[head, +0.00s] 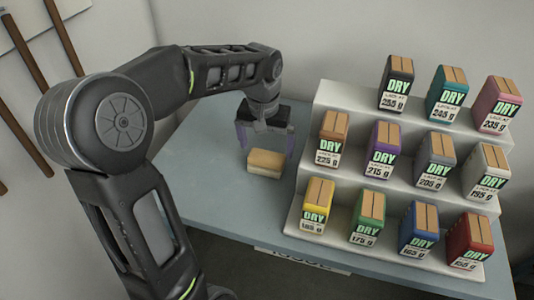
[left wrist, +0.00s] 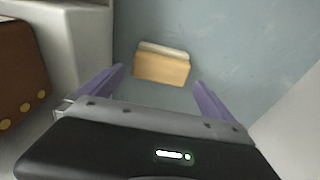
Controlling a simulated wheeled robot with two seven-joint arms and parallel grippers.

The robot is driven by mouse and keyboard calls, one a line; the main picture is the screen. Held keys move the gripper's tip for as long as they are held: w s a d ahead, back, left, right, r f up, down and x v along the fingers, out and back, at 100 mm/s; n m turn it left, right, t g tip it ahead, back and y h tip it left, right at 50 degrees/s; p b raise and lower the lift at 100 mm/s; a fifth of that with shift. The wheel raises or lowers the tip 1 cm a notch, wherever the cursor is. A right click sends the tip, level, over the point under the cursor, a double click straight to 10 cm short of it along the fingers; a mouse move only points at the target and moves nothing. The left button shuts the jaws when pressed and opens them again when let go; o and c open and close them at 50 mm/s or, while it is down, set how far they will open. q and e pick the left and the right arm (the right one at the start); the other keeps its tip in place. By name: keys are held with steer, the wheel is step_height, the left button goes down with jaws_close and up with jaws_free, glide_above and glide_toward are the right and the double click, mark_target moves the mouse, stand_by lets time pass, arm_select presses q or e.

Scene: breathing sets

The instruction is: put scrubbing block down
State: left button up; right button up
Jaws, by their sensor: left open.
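The scrubbing block (head: 266,162) is tan on top with a paler yellow layer, and it lies on the blue-grey table (head: 210,175), left of the stepped stand. It also shows in the left wrist view (left wrist: 162,66), ahead of the fingers and apart from them. My left gripper (head: 264,147) is above the block with its purple fingers spread wide and nothing between them. The left wrist view shows the same open fingers (left wrist: 160,85). My right gripper is not in view.
A white stepped stand (head: 330,100) fills the table's right side. It holds several coloured packs marked DRY, including an orange one (head: 332,132) and a yellow one (head: 317,200) near the gripper. Walls close in behind. The table left of the block is clear.

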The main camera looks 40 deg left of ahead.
mark_target(265, 159)
arm_select(q)
step_height(265, 159, up, 7)
steer(key=shift+s+d+f, duration=0.15)
steer(key=shift+s+f, duration=0.05)
steer(key=shift+s, duration=0.25)
